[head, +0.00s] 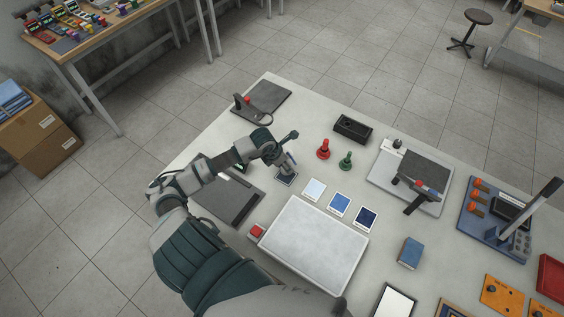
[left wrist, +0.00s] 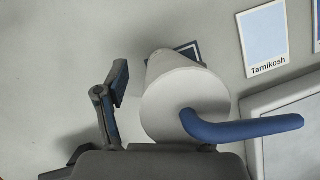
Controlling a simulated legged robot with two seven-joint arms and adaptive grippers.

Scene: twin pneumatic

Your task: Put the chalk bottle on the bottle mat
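The bottle (left wrist: 170,100), a pale grey-white cylinder, shows in the left wrist view with a blue bent piece (left wrist: 245,128) across its end. In the head view it is mostly hidden by my left gripper (head: 285,149). A dark-bordered mat (head: 286,180) lies just below that gripper and partly shows behind the bottle in the left wrist view (left wrist: 190,49). I cannot tell whether the bottle touches it. My left gripper is open, with one finger spread clear of the bottle's left side; the other finger is hidden. My right gripper is out of view.
A light-blue card labelled Tarnikosh (left wrist: 264,40), a blue card (head: 340,204) and a navy card (head: 366,218) lie to the right. A white tray (head: 315,244) is in front. A red piece (head: 323,150) and a green piece (head: 346,161) stand behind, near a black box (head: 352,129).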

